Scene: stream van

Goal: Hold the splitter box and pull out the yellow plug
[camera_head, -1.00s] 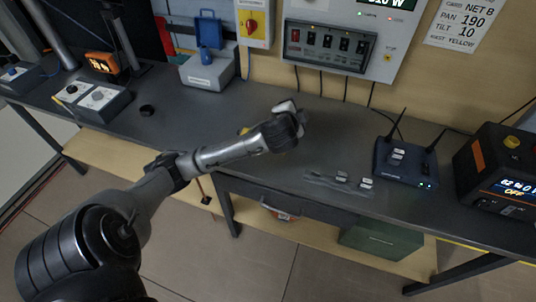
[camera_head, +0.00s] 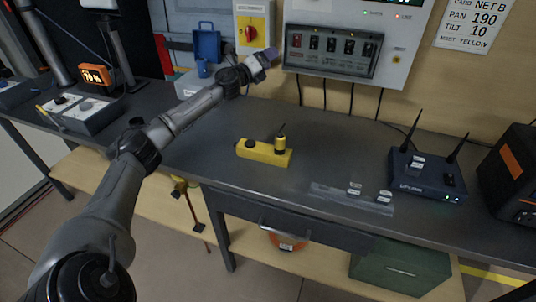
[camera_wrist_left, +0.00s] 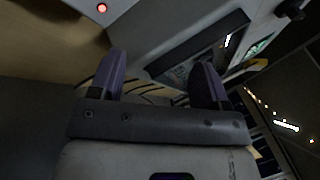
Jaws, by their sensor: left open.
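The yellow splitter box (camera_head: 262,154) lies on the dark bench, long and low, with a black part on top near its left end. The yellow plug (camera_head: 280,144) stands upright at its right part, with a thin dark tip pointing up. My left gripper (camera_head: 268,56) is raised behind and above the box, near the wall panel, apart from box and plug. In the left wrist view its two purple-tipped fingers (camera_wrist_left: 160,82) are spread with nothing between them. Box and plug cannot be made out in that view. My right gripper is not in view.
A switch panel (camera_head: 333,50) is on the wall close to my left gripper. A flat clear strip with small pale pieces (camera_head: 352,197) lies right of the box. A blue antenna unit (camera_head: 427,174) stands farther right. Bench space around the box is clear.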

